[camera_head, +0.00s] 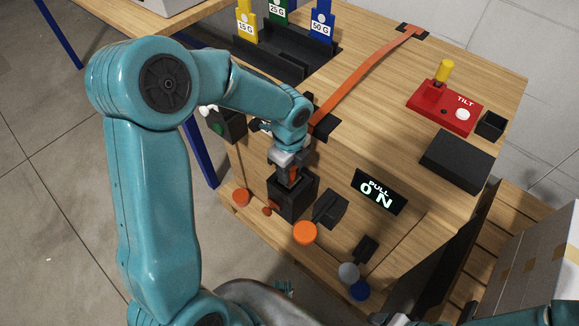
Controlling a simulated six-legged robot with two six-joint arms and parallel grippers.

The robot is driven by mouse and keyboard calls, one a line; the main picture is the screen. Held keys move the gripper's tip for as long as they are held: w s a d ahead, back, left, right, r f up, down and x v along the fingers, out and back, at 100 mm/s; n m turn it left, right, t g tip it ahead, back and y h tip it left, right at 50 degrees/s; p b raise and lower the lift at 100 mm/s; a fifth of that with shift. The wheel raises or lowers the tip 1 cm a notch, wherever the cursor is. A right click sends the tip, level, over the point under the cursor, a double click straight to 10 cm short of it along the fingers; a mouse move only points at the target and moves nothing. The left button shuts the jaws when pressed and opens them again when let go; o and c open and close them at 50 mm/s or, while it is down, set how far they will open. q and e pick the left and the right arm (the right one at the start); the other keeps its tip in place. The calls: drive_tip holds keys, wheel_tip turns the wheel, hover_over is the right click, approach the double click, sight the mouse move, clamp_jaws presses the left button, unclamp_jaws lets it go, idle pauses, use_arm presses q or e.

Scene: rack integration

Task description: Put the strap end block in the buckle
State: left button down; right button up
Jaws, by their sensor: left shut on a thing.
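An orange strap (365,70) runs across the wooden crate top from a black anchor at the back toward a black plate near the front edge. My left gripper (290,168) points down at the crate's front and is shut on a small orange-and-dark block (294,174), which looks like the strap end block. The block is at the top opening of a black box-shaped housing (292,198), which looks like the buckle. I cannot tell how deep it sits, because the gripper covers part of it. My right gripper is not in view.
A red TILT panel (445,105) with a yellow lever stands at the right of the top. A lit PULL ON sign (379,191), an orange knob (305,232) and a black lever-like part (330,208) are near the housing. A weight rack (285,55) stands behind.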

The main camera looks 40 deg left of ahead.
use_arm(q)
drive_tip(key=shift+f, duration=0.35)
drive_tip(key=c, duration=0.6)
unclamp_jaws()
drive_tip(key=shift+r, duration=0.1)
wheel_tip(320, 180, up, 16)
drive_tip(key=p, duration=0.3)
drive_tip(key=shift+r, duration=0.15)
